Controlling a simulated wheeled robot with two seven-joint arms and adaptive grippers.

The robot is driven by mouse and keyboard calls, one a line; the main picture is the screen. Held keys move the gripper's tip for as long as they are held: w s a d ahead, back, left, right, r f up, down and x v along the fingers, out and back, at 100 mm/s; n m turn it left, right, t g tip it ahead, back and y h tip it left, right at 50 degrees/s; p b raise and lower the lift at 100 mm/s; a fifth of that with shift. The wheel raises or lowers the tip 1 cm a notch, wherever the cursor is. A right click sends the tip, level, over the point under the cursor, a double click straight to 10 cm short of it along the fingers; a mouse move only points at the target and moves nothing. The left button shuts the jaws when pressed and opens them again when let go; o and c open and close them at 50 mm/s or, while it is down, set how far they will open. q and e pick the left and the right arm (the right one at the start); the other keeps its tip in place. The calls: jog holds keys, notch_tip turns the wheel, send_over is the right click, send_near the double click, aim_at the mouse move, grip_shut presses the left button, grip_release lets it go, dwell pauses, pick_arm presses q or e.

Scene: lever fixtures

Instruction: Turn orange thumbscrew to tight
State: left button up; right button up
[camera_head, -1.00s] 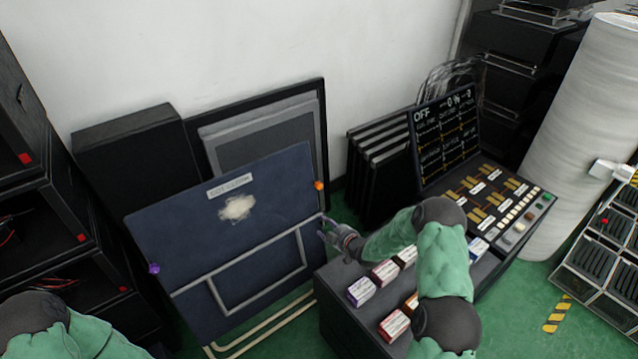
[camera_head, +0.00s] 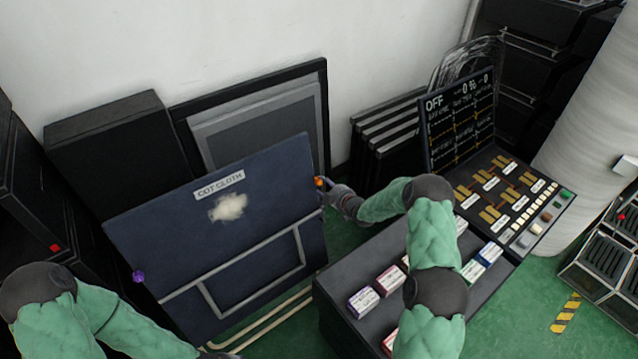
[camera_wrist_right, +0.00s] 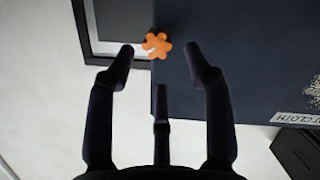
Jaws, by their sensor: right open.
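The orange thumbscrew (camera_head: 319,182) sits on the right edge of the dark blue board (camera_head: 160,235) labelled "COT CLOTH". In the right wrist view the thumbscrew (camera_wrist_right: 157,46) is a lobed orange knob just beyond and between my fingertips. My right gripper (camera_head: 327,190) is at the board's right edge, beside the thumbscrew. In the wrist view its fingers (camera_wrist_right: 160,65) are spread and empty, with the thumbscrew apart from them. A purple thumbscrew (camera_head: 138,277) is on the board's left edge. My left arm enters at the lower left, and its gripper is not clearly seen.
A console (camera_head: 465,262) with several small boxes stands right of the board, under my right arm. A control panel (camera_head: 512,200) and a screen reading OFF (camera_head: 458,120) are behind it. Framed panels (camera_head: 258,120) lean on the wall. Green floor (camera_head: 350,236) shows between board and console.

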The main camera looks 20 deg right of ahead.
aim_at(319, 181)
jog(key=shift+b+x, duration=0.65)
jog(key=shift+x, duration=2)
grip_shut()
